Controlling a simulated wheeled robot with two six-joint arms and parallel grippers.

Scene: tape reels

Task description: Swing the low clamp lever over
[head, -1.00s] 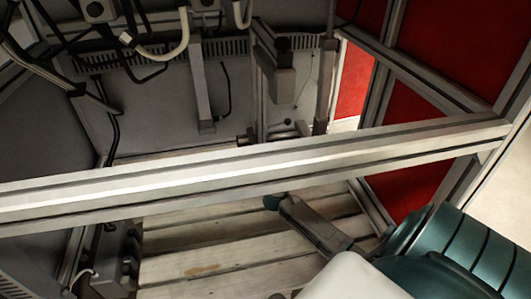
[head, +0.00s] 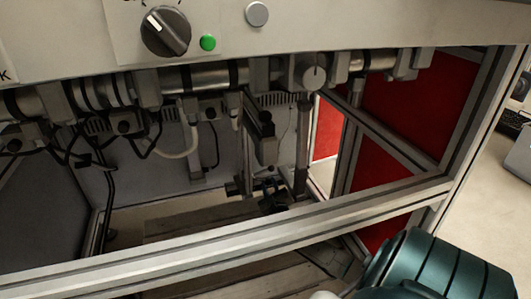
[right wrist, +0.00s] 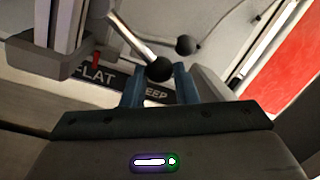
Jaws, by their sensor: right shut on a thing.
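The clamp lever shows in the right wrist view as a bright metal rod with a black ball knob (right wrist: 158,69) at its near end. My right gripper (right wrist: 160,76) has its two blue fingers on either side of the knob and is shut on it. A plate behind the fingers reads "FLAT" (right wrist: 98,75) and, partly covered, "EEP" (right wrist: 156,92). My left gripper is not in view.
A second dark ball (right wrist: 186,45) lies just beyond the knob. A grey bracket (right wrist: 48,50) stands left of the fingers.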

